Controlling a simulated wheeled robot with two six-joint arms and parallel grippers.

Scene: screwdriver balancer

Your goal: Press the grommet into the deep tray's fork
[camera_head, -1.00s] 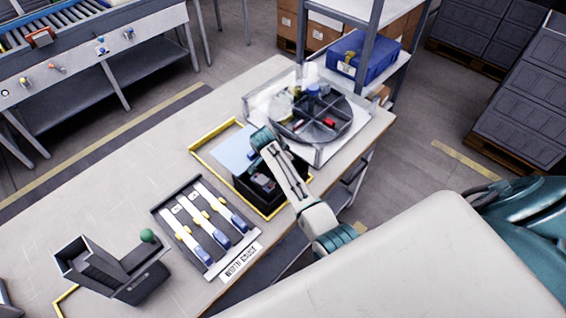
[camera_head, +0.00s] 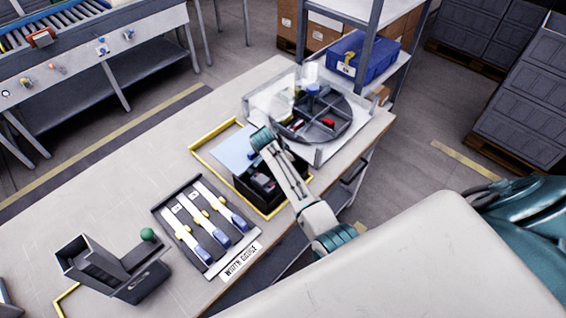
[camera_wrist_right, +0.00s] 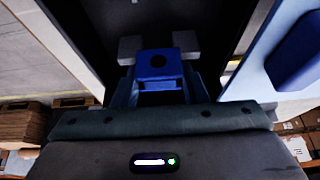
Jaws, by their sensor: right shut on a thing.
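The deep tray is a black open box (camera_head: 241,188) on the table in the head view, inside a yellow outline. My right arm reaches over it from the lower right and covers part of it. In the right wrist view my right gripper (camera_wrist_right: 158,49) is shut on a small blue block with a dark round hole, which looks like the grommet (camera_wrist_right: 151,74). A grey fingertip stands on either side of it. Dark tray walls and floor lie beyond. The fork cannot be made out. My left gripper is not in view.
A light blue sheet (camera_head: 231,151) lies beside the tray. A divided round carousel (camera_head: 340,135) holds parts behind it. A gauge rack (camera_head: 160,212) with several strips and a dark holder (camera_head: 143,286) with a green ball stand left.

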